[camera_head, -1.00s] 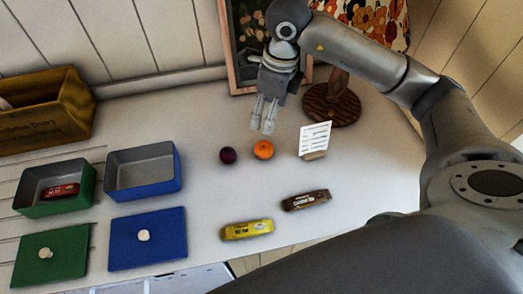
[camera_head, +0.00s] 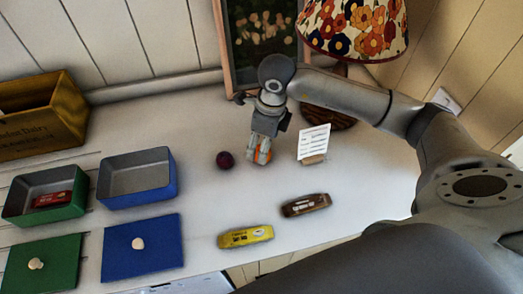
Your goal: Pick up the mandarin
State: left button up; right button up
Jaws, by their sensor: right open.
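The orange mandarin (camera_head: 264,156) sits on the white counter, mostly hidden behind my right gripper's fingers. My right gripper (camera_head: 259,155) points down over the mandarin, with its fingers open around or just in front of it. I cannot tell whether the fingers touch it. My left gripper is not in view.
A dark purple plum-like fruit (camera_head: 225,160) lies just left of the mandarin. A card in a wooden holder (camera_head: 313,158) stands close on the right. Yellow (camera_head: 246,236) and brown (camera_head: 306,205) bars lie in front. Blue (camera_head: 137,191) and green (camera_head: 75,209) boxes stand at left.

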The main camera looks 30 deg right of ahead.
jog(key=shift+f+p, duration=0.5)
jog(key=shift+f, duration=1.35)
jog(key=c, duration=1.1)
